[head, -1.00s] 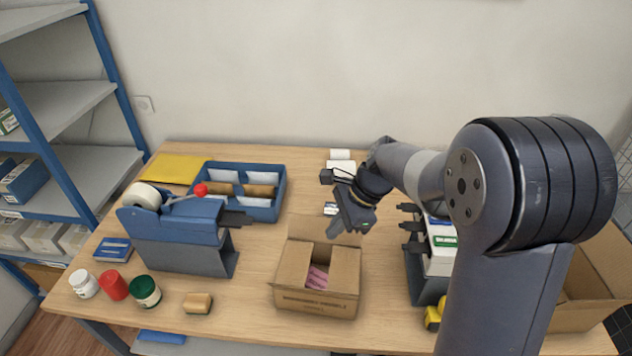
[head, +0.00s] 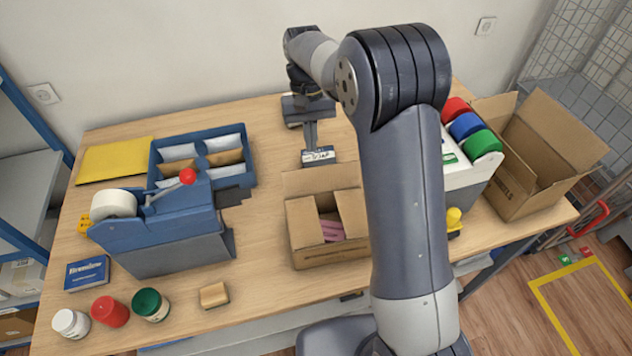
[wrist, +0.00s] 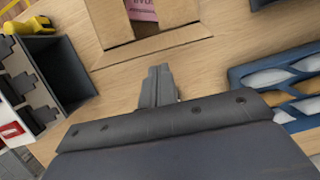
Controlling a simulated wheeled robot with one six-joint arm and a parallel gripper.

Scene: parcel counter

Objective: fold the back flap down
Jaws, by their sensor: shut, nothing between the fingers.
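The open cardboard box (head: 327,255) stands near the middle of the counter with something pink (head: 332,230) inside. Its left flap (head: 302,222) and right flap (head: 352,212) lie inward over the top, leaving a gap between them. The back flap (head: 320,179) sticks up and out from the rear edge; it also shows in the wrist view (wrist: 150,46), between the box opening and my fingers. My gripper (head: 310,146) is behind the box, shut and empty. In the wrist view its closed fingers (wrist: 158,82) point toward the back flap, seemingly just short of it.
A blue tray (head: 203,186) of envelopes and a tape dispenser (head: 165,235) stand left. A rack with coloured rolls (head: 466,127) and a larger open carton (head: 535,155) stand right.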

